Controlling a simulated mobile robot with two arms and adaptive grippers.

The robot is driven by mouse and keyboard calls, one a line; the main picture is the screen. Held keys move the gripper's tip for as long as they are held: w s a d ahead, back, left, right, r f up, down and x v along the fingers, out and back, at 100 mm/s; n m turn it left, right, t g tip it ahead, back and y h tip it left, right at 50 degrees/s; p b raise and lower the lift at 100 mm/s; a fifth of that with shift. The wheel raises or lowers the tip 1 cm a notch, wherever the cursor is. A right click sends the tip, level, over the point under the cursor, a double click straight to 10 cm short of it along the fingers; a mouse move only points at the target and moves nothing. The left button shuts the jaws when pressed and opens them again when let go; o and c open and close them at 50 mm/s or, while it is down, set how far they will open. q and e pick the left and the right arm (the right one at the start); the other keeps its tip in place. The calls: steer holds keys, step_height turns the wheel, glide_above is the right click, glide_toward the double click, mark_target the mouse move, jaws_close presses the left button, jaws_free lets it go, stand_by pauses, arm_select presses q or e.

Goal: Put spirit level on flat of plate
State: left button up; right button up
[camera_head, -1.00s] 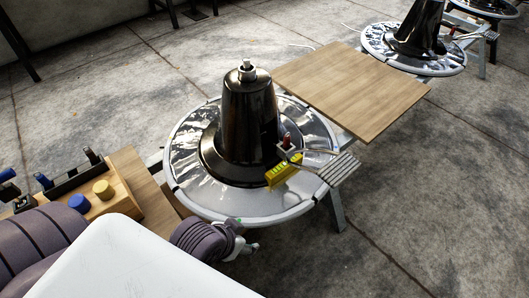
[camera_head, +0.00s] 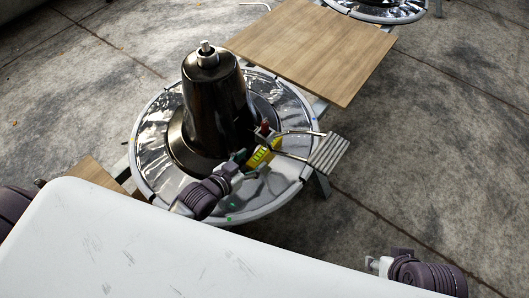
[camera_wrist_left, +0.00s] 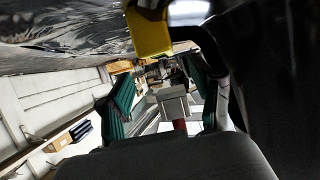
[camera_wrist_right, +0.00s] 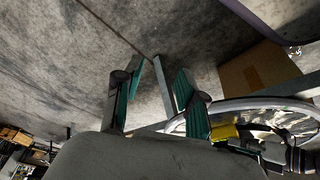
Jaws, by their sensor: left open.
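The yellow spirit level (camera_head: 261,156) is at the right front of the black column (camera_head: 213,105), over the round chrome plate (camera_head: 160,168). It looks tilted in the head view; I cannot tell how it touches the plate. My left gripper (camera_head: 242,163) is close to the level's left end, over the plate. In the left wrist view its fingers (camera_wrist_left: 163,85) are apart, with the yellow level (camera_wrist_left: 148,35) at the top of the picture. My right gripper (camera_head: 372,264) is open and empty, off the plate at the lower right. The level (camera_wrist_right: 226,130) also shows in the right wrist view.
A footrest (camera_head: 328,153) on bent pipes sticks out to the right, beside a small red-topped part (camera_head: 264,128) near the level. A wooden board (camera_head: 315,45) lies behind the plate. Open concrete floor (camera_head: 450,150) is on the right.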

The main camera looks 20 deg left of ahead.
mark_target(262, 151)
arm_select(q)
steer(key=x, duration=0.3)
steer(key=shift+b, duration=0.3)
steer(key=b+x, duration=0.2)
steer(key=x, duration=0.2)
steer(key=shift+w+f, duration=0.3)
steer(key=shift+f, duration=0.05)
steer(key=shift+w, duration=0.1)
arm_select(e)
steer(key=w+a+r+t+y, duration=0.1)
steer(key=w+a+r+t, duration=0.1)
steer(key=w+t, duration=0.2)
steer(key=w+a+r+t+y, duration=0.1)
steer(key=w+a+r+t, duration=0.1)
steer(key=w, duration=0.6)
steer(key=shift+r+t, duration=0.85)
steer(key=shift+t, duration=0.05)
arm_select(q)
steer(key=shift+c, duration=0.2)
arm_select(e)
steer(key=shift+w+a, duration=0.1)
arm_select(q)
jaws_close()
